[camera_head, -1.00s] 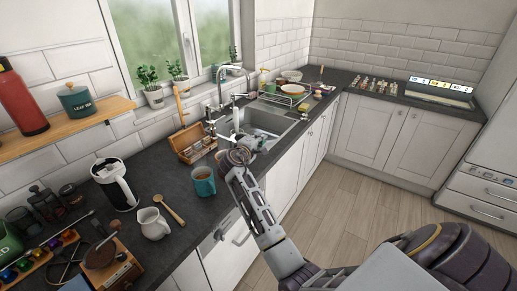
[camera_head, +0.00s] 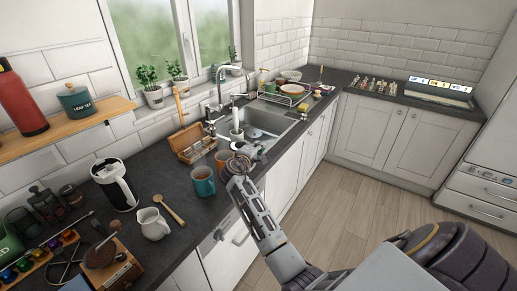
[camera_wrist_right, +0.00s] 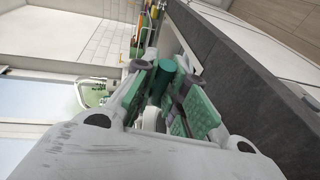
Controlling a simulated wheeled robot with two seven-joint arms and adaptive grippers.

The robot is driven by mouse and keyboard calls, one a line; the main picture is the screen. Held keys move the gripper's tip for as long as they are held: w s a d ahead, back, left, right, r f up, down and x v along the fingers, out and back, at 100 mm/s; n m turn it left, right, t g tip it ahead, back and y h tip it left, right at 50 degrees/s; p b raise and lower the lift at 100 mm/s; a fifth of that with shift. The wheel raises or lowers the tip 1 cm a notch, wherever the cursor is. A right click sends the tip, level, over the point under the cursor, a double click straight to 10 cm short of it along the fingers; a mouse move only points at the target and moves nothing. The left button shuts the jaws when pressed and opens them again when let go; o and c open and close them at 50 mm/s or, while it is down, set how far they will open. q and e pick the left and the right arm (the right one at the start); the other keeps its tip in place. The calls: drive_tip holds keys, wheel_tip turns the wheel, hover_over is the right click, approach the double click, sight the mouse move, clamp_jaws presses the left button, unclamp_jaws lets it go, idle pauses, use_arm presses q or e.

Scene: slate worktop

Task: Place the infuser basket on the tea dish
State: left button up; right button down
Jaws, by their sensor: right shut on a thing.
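My right gripper (camera_head: 247,157) is over the worktop at the near edge of the sink, just right of the mugs. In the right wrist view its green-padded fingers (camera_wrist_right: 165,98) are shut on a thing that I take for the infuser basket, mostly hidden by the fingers. A dark green cylinder (camera_wrist_right: 166,76) shows between the pads, with a pale rounded shape (camera_wrist_right: 151,119) nearer; I cannot tell which belongs to the basket. I cannot make out the tea dish for sure. My left gripper is not in view.
A teal mug (camera_head: 203,183) and an orange-brown mug (camera_head: 222,160) stand close left of the gripper. An open wooden box (camera_head: 192,143) is behind them. The sink (camera_head: 265,124) and faucet (camera_head: 214,122) lie beyond. A white jug (camera_head: 152,222) and wooden spoon (camera_head: 171,209) are nearer.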

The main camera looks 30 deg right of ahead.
drive_tip(key=c, duration=1.9)
unclamp_jaws()
drive_tip(key=shift+f, duration=0.15)
drive_tip(key=o, duration=0.4)
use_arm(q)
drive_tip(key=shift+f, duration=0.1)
use_arm(e)
drive_tip(key=shift+o, duration=0.2)
drive_tip(key=shift+r, duration=0.2)
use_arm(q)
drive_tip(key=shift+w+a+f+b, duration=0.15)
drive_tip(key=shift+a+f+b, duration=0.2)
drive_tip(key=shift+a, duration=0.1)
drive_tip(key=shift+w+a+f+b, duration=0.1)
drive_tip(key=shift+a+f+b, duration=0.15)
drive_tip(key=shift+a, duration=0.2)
use_arm(e)
drive_tip(key=v, duration=1.2)
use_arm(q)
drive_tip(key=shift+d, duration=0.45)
